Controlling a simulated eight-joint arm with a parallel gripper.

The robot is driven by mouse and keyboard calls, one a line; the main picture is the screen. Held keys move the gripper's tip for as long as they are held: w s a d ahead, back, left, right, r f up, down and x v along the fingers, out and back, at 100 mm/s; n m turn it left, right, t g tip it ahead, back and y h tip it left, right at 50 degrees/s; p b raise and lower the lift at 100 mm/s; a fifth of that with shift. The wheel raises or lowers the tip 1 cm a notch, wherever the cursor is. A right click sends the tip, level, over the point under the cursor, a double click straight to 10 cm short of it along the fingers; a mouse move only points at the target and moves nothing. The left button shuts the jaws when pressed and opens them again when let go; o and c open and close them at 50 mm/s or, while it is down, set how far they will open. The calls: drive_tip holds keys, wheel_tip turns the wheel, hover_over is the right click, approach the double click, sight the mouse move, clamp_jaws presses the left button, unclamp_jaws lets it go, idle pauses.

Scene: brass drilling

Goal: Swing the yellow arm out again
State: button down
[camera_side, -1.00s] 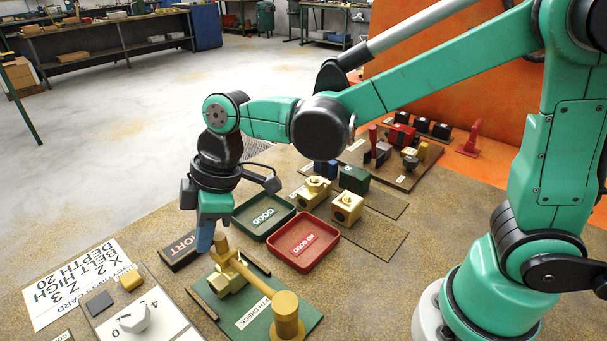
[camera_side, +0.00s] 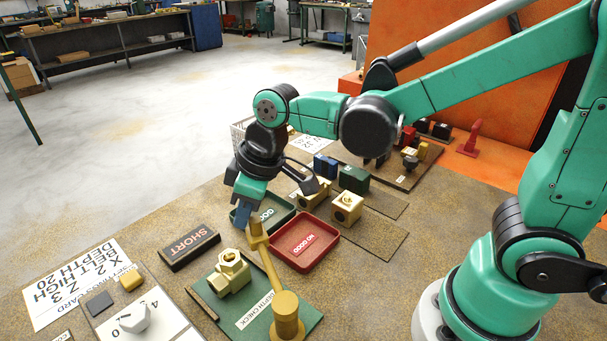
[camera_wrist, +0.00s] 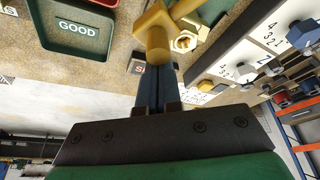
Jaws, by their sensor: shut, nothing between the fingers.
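In the wrist view, the fingers (camera_wrist: 157,88) are together just below the knobbed end (camera_wrist: 156,42). A brass block with a hex top (camera_side: 232,268) sits on the plate, left of the yellow arm, with its top uncovered.
The red NO GOOD tray (camera_side: 331,262) lies just right of the arm's end. The green GOOD tray (camera_side: 287,207) is behind my gripper. A dark SHORT block (camera_side: 188,247) stands left. Brass blocks (camera_side: 347,205) stand behind the red tray.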

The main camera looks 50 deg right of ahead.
drive_tip(key=s+d+m+h, duration=0.3)
drive_tip(key=s+d+m, duration=0.4)
drive_tip(key=m, duration=0.3)
drive_tip(key=shift+s+d, duration=0.2)
drive_tip(key=shift+s, duration=0.1)
drive_tip(key=shift+s, duration=0.1)
idle(0.3)
drive_tip(key=shift+w, duration=2.1)
drive_tip(key=v, duration=1)
drive_tip(key=shift+s+d+t, duration=0.25)
drive_tip(key=shift+d+t, duration=0.05)
drive_tip(key=shift+d, duration=0.15)
drive_tip(key=shift+f, duration=0.15)
wheel_tip(320, 180, down, 6)
drive_tip(key=w+d+n+t, duration=0.1)
drive_tip(key=d+n+t, duration=0.2)
drive_tip(key=shift+w+y, duration=0.4)
